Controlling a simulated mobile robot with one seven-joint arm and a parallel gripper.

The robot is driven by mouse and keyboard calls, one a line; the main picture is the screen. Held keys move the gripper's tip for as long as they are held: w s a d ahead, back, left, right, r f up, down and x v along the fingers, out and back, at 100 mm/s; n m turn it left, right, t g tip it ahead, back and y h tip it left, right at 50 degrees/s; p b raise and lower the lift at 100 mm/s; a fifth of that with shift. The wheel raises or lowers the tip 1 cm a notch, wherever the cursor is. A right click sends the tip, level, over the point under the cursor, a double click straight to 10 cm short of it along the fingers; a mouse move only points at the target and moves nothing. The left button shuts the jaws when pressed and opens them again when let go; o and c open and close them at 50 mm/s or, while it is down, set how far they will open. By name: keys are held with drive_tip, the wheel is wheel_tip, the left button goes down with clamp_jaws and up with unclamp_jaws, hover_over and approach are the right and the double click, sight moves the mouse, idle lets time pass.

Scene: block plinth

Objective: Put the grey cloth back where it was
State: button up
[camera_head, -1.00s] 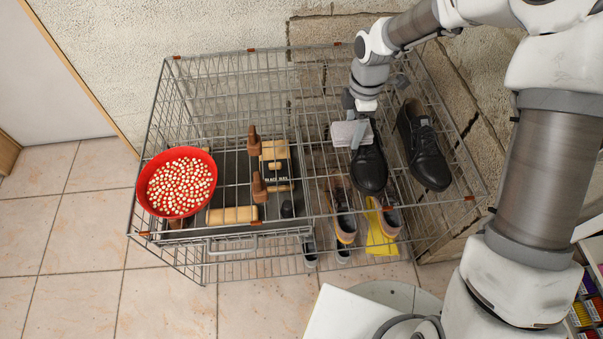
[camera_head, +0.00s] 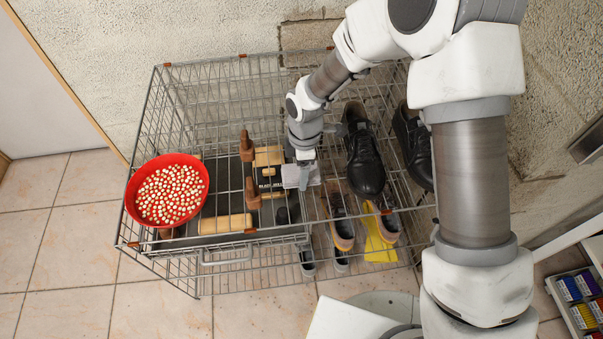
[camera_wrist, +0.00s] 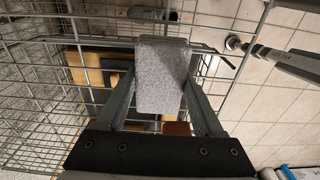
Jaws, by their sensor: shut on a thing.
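The grey cloth (camera_head: 299,176) is a small folded pad. My gripper (camera_head: 303,160) is shut on it and holds it over the wire rack (camera_head: 222,105), between the brushes and the black shoes. In the wrist view the cloth (camera_wrist: 161,75) sits between the two fingers of my gripper (camera_wrist: 163,100), with the rack's wires beyond it. I cannot tell whether the cloth touches the wires.
A red bowl (camera_head: 129,209) of pale round pieces stands on the rack's left. Wooden-handled brushes (camera_head: 247,146) lie in a dark tray left of the cloth. Black shoes (camera_head: 363,155) stand to the right. Sneakers (camera_head: 341,232) and a yellow cloth (camera_head: 378,247) are lower down.

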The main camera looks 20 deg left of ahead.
drive_tip(key=shift+f, duration=0.4)
drive_tip(key=shift+f, duration=0.25)
drive_tip(key=o, duration=1.5)
drive_tip(key=shift+r, duration=0.1)
drive_tip(key=shift+c, duration=0.2)
